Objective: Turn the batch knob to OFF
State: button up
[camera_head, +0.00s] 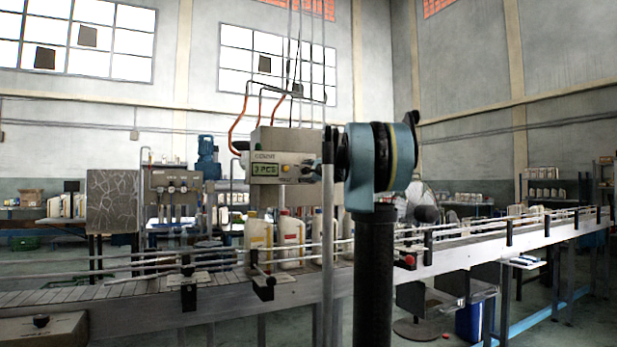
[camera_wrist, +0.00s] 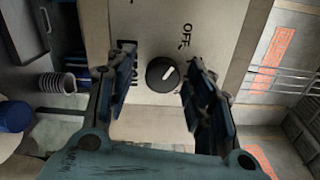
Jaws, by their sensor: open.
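The batch knob (camera_wrist: 163,74) is a round black dial with a white pointer mark on a beige panel (camera_wrist: 152,112) in the wrist view. The mark points up and to the right. The dark OFF lettering (camera_wrist: 184,36), turned sideways, is above and right of the knob. My gripper (camera_wrist: 161,56) is open, with one finger left of the knob and the other right of it. A gap shows on the left; whether the right finger touches the knob is unclear. In the head view, a grey box (camera_head: 262,142) reads COUNT and 3 PCS; my arm stands right of it.
The conveyor (camera_head: 220,290) with guide rails runs across the head view. White and yellow bottles (camera_head: 290,238) stand on it below the counter box. A box with a black knob (camera_head: 41,321) is at the lower left.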

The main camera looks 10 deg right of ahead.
jog(key=v, duration=1.2)
dwell(0.4)
jog(key=s+a+f+n+g+y, duration=0.1)
jog(key=s+a+f+n+g, duration=0.4)
jog(key=s+f, duration=0.75)
jog(key=s+a+f+n+g, duration=0.4)
jog(key=s+a+f+n, duration=0.4)
jog(key=f, duration=0.7)
jog(key=s+d+f+n+g+h, duration=0.1)
jog(key=s+d+f+g+h, duration=0.2)
jog(key=s+f, duration=0.9)
jog(key=s+d+f+n+g+h, duration=0.2)
jog(key=s+d+f, duration=0.4)
jog(key=s+f, duration=0.7)
notch_tip(320, 180, down, 3)
jog(key=shift+d+f+g+h, duration=0.15)
jog(key=shift+d+g+h, duration=0.3)
jog(key=shift+h, duration=0.35)
jog(key=shift+s+a, duration=0.1)
jog(key=shift+s, duration=0.05)
